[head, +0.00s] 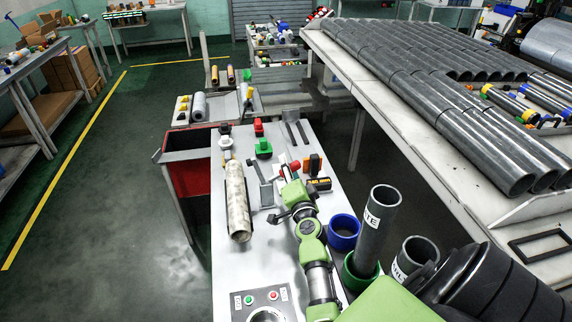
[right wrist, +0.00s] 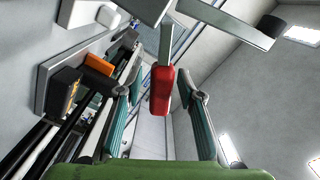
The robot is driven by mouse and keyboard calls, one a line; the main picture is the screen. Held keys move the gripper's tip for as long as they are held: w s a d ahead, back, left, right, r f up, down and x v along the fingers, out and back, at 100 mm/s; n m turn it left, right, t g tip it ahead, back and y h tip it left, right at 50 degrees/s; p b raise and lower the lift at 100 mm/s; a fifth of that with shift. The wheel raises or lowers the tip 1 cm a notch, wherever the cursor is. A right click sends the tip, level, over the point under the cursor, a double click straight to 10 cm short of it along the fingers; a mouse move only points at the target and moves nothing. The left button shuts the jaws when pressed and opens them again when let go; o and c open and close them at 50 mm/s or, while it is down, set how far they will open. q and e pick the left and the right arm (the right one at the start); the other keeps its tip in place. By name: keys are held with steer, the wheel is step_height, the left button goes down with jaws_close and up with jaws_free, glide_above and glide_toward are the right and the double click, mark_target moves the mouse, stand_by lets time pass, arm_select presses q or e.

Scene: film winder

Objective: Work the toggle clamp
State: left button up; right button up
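The toggle clamp shows in the right wrist view as a red grip (right wrist: 161,90) on a grey metal lever (right wrist: 166,42). In the head view its red grip (head: 284,172) shows just beyond my right gripper, by a grey metal bracket (head: 264,188) on the bench. My right gripper (head: 288,195) reaches over the bench from the lower right. In the right wrist view my right gripper (right wrist: 160,85) is open, with one teal-padded finger on each side of the red grip. Gaps show between the grip and the pads. My left gripper is not in view.
A mottled roll (head: 237,203) lies left on the white bench (head: 262,262). A blue ring (head: 344,232) and upright grey tubes (head: 376,230) are nearer, at right. A button panel (head: 262,300) is at the front.

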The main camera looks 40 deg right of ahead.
mark_target(279, 170)
steer(key=shift+s+r, duration=0.15)
steer(key=shift+s, duration=0.05)
jaws_close()
steer(key=shift+a, duration=0.1)
steer(key=shift+a+r+n+p, duration=0.1)
steer(key=shift+r+n+p, duration=0.25)
steer(key=shift+n+p, duration=0.05)
steer(key=r+n+p, duration=0.1)
steer(key=a+n+p, duration=0.1)
steer(key=n+p, duration=0.1)
steer(key=shift+w+a+r, duration=0.1)
steer(key=shift+w+r, duration=0.25)
steer(key=shift+w, duration=0.05)
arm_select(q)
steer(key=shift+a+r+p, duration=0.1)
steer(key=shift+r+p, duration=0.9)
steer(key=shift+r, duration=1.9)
arm_select(e)
steer(key=shift+w+a+r+n, duration=0.2)
steer(key=shift+a+n, duration=0.15)
steer(key=shift+n, duration=0.45)
steer(key=shift+w+a+r+n, duration=0.2)
steer(key=shift+a+n, duration=0.1)
steer(key=shift+n, duration=0.5)
